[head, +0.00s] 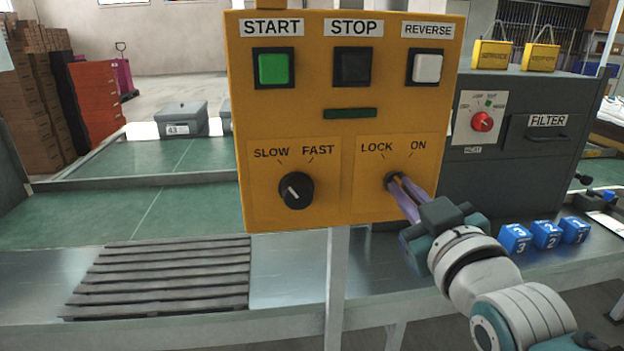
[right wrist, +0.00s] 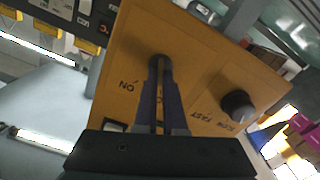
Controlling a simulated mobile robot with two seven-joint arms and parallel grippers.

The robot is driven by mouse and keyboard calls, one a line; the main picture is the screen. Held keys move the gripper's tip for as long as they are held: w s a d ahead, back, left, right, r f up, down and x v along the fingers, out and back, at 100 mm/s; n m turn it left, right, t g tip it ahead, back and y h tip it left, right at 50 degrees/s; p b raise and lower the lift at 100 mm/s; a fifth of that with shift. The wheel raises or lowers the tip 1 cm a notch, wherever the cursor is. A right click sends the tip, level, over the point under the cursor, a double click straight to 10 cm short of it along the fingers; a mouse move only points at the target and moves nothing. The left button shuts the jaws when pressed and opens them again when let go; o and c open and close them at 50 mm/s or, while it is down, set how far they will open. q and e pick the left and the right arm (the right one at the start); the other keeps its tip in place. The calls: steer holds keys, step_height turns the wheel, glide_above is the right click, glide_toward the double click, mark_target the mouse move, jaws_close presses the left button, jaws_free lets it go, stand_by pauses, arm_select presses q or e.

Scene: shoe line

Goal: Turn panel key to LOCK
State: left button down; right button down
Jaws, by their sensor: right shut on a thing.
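A yellow control panel (head: 310,120) stands upright in the middle of the head view. Its key switch (head: 391,180) is at the lower right, under the labels LOCK and ON. My right gripper (head: 397,186) reaches the switch from the lower right, with its purple fingers shut on the key. The fingers largely hide the key, so I cannot tell which label it points to. In the right wrist view the fingers (right wrist: 160,75) meet at the dark key switch (right wrist: 159,61). My left gripper is not in view.
The black SLOW/FAST knob (head: 296,190) is left of the key switch. START (head: 274,69), STOP (head: 353,67) and REVERSE (head: 427,68) buttons sit above. A dark FILTER cabinet (head: 545,155) and blue numbered blocks (head: 546,234) are to the right. A slatted rack (head: 165,278) lies at lower left.

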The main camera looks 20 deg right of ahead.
steer(key=shift+n, duration=1.2)
steer(key=c, duration=1)
jaws_free()
steer(key=v, duration=1)
steer(key=shift+p, duration=0.35)
steer(key=shift+w+a, duration=0.1)
